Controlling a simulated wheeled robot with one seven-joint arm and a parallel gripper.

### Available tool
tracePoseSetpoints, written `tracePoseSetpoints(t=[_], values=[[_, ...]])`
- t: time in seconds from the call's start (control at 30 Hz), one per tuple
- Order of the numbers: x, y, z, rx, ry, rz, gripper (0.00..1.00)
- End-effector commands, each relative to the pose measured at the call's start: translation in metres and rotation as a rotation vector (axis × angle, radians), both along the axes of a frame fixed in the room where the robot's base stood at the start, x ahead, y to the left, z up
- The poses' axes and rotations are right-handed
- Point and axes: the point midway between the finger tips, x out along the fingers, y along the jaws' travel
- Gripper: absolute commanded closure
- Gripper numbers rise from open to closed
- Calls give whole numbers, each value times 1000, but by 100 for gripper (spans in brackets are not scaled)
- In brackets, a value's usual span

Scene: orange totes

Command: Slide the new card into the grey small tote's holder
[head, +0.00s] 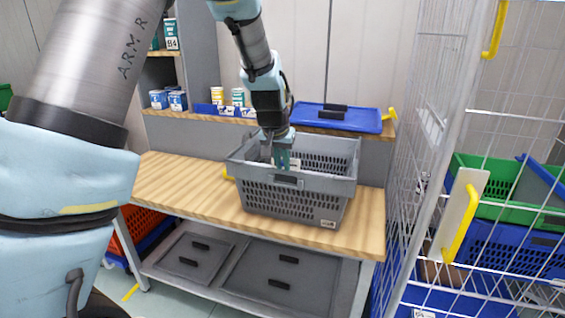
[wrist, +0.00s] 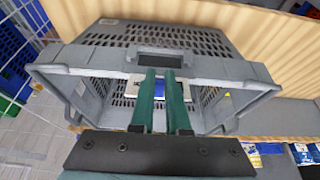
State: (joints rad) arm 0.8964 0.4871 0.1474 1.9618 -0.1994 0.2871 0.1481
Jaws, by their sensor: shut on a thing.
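The grey tote (head: 300,205) stands on the wooden bench, its open top facing up. A small white label with dark marks (head: 328,223) shows low on its near side, at the right; I cannot make out a separate holder there. My gripper (head: 281,160) points down over the tote's opening, close behind the near rim. In the wrist view, its two green fingers (wrist: 164,78) are shut on the white card with a blue patch and dark print (wrist: 133,86). The fingers hide part of the card. The tote's rim and handle slot (wrist: 158,58) lie just beyond the fingertips.
The wooden bench top (head: 185,185) is clear left of the tote. A blue lid (head: 340,118) lies on the raised shelf behind, near several small cans. A white wire cage (head: 430,150) closes off the right side. Grey lids (head: 285,275) lie on the shelf below.

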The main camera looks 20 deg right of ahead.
Motion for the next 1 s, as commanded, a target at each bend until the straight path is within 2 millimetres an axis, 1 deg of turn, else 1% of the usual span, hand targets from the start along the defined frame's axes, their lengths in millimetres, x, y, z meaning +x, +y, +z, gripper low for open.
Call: tracePoseSetpoints(t=[1.0], values=[[1, -1, -6, 77, 82, -1, 100]])
